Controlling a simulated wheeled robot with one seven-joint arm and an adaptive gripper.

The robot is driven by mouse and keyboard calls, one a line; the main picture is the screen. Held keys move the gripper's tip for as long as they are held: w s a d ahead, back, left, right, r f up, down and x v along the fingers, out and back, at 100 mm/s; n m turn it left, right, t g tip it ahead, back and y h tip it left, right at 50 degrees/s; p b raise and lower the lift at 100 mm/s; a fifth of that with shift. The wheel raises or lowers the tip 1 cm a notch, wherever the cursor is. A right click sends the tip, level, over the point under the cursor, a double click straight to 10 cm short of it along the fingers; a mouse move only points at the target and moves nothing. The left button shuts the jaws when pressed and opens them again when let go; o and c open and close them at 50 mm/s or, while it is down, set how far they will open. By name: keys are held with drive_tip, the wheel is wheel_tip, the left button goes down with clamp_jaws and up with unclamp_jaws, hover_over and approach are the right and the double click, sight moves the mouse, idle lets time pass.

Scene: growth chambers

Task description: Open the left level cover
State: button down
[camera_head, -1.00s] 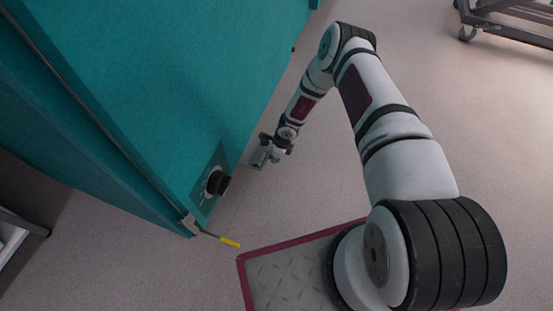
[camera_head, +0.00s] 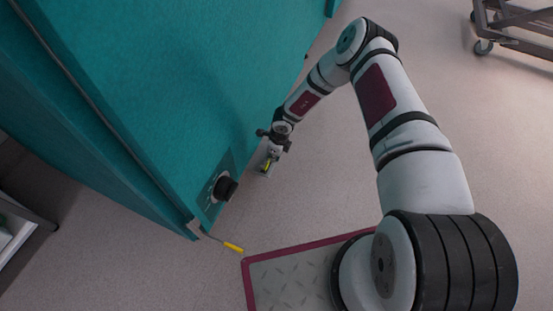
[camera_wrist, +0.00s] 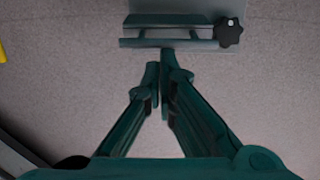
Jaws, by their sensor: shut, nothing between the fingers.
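I cannot pick out the left level cover for certain. In the wrist view, a flat bracket with two bars (camera_wrist: 165,19) and a dark star-shaped knob (camera_wrist: 229,32) at its right end lies just beyond the fingertips. My gripper (camera_wrist: 164,70) is shut and empty, its fingertips close below the lower bar; I cannot tell if they touch it. In the head view my gripper (camera_head: 268,163) is low beside the teal cabinet (camera_head: 190,85), right of its black knob (camera_head: 226,188). The finger details are too small there.
A yellow-tipped lever (camera_head: 233,247) sticks out at the cabinet's lower corner. A metal plate with a dark red border (camera_head: 290,252) lies in front. A wheeled cart (camera_head: 510,30) stands at the upper right. The floor (camera_head: 470,120) right of my arm is clear.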

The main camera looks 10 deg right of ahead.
drive_tip(key=shift+w+a+r, duration=0.45)
drive_tip(key=shift+w+a, duration=0.15)
drive_tip(key=shift+a, duration=0.15)
drive_tip(key=shift+r, duration=0.15)
wheel_tip(320, 180, up, 13)
drive_tip(key=s+d+p, duration=0.1)
drive_tip(key=shift+d, duration=0.2)
idle(0.9)
drive_tip(key=shift+s, duration=0.1)
